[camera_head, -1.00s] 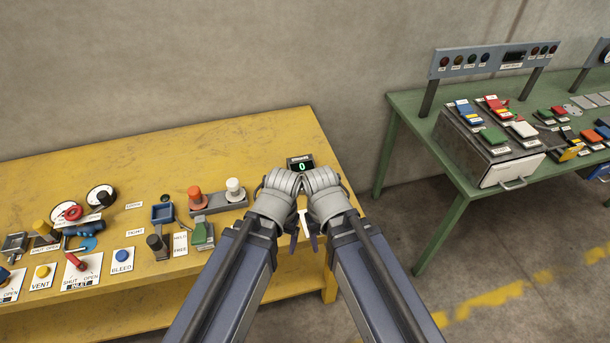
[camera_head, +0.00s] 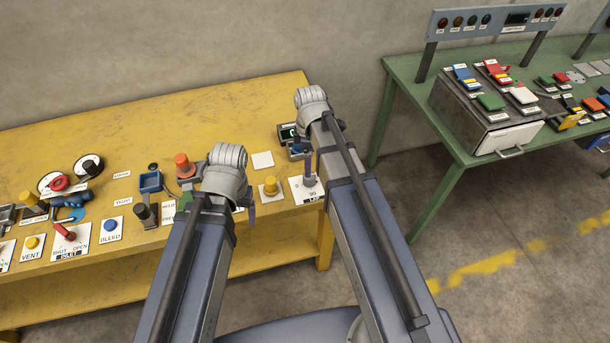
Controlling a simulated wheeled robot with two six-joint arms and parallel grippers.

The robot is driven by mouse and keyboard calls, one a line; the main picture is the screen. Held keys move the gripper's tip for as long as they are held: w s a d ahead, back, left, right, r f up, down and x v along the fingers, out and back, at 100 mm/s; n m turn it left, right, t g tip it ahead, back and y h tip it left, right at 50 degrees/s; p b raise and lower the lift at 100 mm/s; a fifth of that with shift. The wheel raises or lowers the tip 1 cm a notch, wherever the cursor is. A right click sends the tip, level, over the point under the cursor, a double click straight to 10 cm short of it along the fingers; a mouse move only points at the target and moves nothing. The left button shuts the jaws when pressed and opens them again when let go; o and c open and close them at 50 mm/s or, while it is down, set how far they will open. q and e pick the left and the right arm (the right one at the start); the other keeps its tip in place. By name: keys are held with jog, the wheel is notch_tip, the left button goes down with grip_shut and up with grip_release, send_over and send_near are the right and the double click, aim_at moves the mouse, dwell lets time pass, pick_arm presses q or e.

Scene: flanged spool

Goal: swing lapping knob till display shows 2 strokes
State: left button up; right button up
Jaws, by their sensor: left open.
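The LAP panel (camera_head: 313,195), a white plate marked 0 and 90, lies near the yellow bench's right end. The lapping knob cannot be told apart from a blue-purple upright piece (camera_head: 308,168), maybe a finger of mine, over the plate. The small dark display (camera_head: 288,131) stands behind, partly covered by my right arm; its green digit is only partly seen. My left gripper (camera_head: 248,210) is open, left of the LAP panel and a yellow button (camera_head: 270,186); one finger shows. My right gripper (camera_head: 309,160) is beside the LAP panel; its jaws are mostly hidden.
The yellow bench (camera_head: 190,115) carries an orange knob (camera_head: 184,165), a blue BLEED button (camera_head: 110,225), a red INLET lever (camera_head: 65,232) and other controls to the left. A green table (camera_head: 440,155) stands at right.

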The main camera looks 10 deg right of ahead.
jog(key=shift+f+b, duration=3.85)
jog(key=shift+f, duration=0.05)
jog(key=shift+c, duration=0.4)
grip_shut()
